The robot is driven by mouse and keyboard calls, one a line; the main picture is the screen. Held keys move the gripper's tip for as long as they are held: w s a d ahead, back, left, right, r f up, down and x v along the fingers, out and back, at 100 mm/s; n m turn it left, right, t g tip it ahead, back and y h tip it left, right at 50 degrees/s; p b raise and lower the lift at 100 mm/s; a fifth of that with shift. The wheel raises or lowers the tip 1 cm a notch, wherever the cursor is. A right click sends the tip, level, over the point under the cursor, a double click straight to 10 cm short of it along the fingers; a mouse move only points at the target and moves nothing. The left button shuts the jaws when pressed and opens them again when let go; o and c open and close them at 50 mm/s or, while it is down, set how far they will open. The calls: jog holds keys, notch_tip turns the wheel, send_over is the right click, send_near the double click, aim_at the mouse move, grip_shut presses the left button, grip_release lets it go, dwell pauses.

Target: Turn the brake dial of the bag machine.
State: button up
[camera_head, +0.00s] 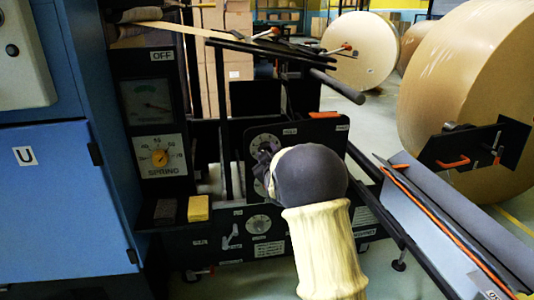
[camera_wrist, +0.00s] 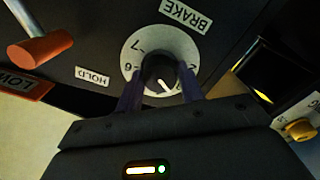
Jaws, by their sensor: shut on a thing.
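The brake dial is a black knob with a white pointer line on a round pale scale plate, under a "BRAKE" label. In the wrist view the knob (camera_wrist: 160,72) sits between the two dark fingers of my gripper (camera_wrist: 160,84), which are shut on its sides. Numbers including 7 and 6 show on the scale plate (camera_wrist: 135,47); part of it is hidden by the fingers. In the head view the scale plate (camera_head: 265,141) shows on the black panel, and my wrist and arm cover the knob and fingertips.
An orange-ended lever (camera_wrist: 40,48) stands left of the dial in the wrist view. The spring dial (camera_head: 160,158) and a yellow block (camera_head: 198,208) are left of my arm. Another small dial (camera_head: 258,223) is below. A large kraft roll (camera_head: 465,80) stands at right.

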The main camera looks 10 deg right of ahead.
jog(key=shift+n, duration=0.7)
jog(key=o, duration=1)
jog(key=s+p, duration=0.4)
jog(key=s, duration=1.3)
jog(key=shift+s, duration=0.2)
